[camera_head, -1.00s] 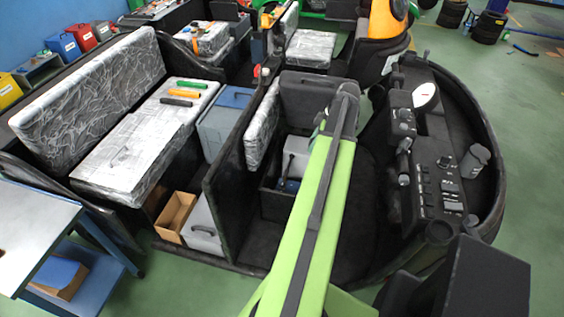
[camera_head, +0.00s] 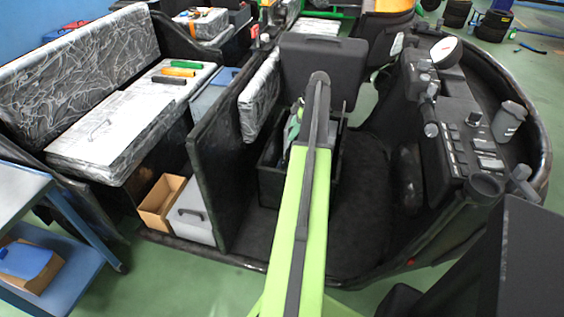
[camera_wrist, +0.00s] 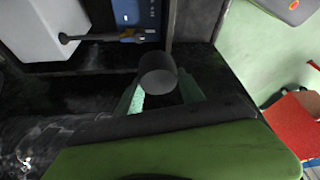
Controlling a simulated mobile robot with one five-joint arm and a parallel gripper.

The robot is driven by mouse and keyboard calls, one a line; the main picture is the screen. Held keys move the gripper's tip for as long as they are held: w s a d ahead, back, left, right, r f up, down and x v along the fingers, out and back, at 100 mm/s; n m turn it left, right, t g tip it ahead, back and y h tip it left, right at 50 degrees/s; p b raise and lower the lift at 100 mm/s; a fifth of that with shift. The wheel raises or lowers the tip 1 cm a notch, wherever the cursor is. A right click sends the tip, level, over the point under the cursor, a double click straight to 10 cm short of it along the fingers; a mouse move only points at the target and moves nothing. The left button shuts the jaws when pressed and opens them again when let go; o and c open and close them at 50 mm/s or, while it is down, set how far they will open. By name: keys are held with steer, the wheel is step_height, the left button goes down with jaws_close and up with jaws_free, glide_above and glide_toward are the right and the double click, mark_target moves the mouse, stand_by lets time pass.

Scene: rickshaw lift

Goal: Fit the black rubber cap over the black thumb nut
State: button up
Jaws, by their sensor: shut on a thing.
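My gripper (camera_wrist: 164,97) shows in the wrist view with its pale green fingers shut on a dark, round, cylinder-like piece, which looks like the black rubber cap (camera_wrist: 158,73). The piece is held out at the fingertips, with one finger on each side. In the head view my green arm reaches over the dark cabin floor, and its end is mostly hidden behind the arm itself. I cannot pick out the black thumb nut for certain in either view.
A black control console (camera_head: 470,145) with knobs and levers stands at the right. A dark partition (camera_head: 222,160) rises left of my arm. A black open box (camera_head: 270,180) stands by my arm's end. A blue tray (camera_wrist: 128,18) with a tool lies beyond my gripper.

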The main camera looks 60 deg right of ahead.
steer(key=b, duration=0.6)
glide_above(282, 161)
steer(key=s, duration=0.1)
step_height(282, 161, down, 9)
steer(key=shift+w+f+n, duration=0.1)
steer(key=shift+w+n, duration=0.2)
steer(key=shift+n, duration=0.2)
steer(key=shift+f, duration=0.1)
step_height(282, 161, down, 8)
steer(key=b, duration=0.8)
steer(key=shift+f, duration=0.2)
steer(key=shift+w, duration=0.1)
steer(key=shift+f+b, duration=2.05)
steer(key=shift+b, duration=0.25)
steer(key=o, duration=1.4)
